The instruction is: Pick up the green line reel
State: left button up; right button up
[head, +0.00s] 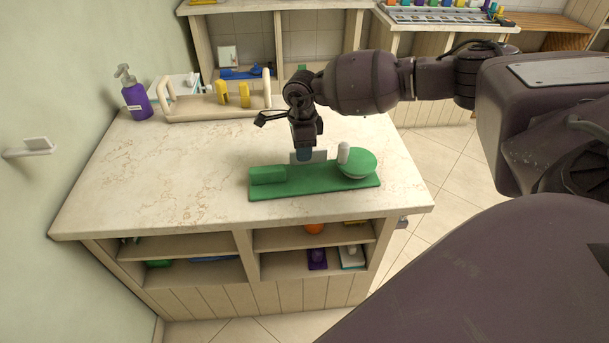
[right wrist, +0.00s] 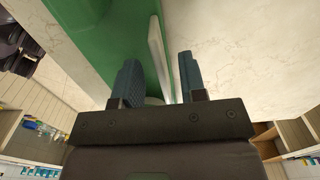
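The green line reel (head: 315,182) lies flat near the front edge of the stone counter. It has a green base, a raised green block at its left, a round green disc with a pale knob at its right, and a thin pale upright plate between them. My right gripper (head: 305,154) points down over the middle of the reel. In the right wrist view its fingers (right wrist: 160,70) are apart, with the pale plate (right wrist: 157,50) between or just beyond them and the green base to the left. Whether the fingers touch it is unclear. My left gripper is not in view.
A purple pump bottle (head: 138,102) stands at the counter's back left. Beside it is a wooden caddy (head: 190,112) with yellow items. Shelves under the counter hold small objects, including an orange ball (head: 314,228). The counter's left half is clear.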

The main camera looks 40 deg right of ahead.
notch_tip(320, 180, down, 2)
jog(key=shift+f, duration=0.1)
grip_shut()
dwell(0.5)
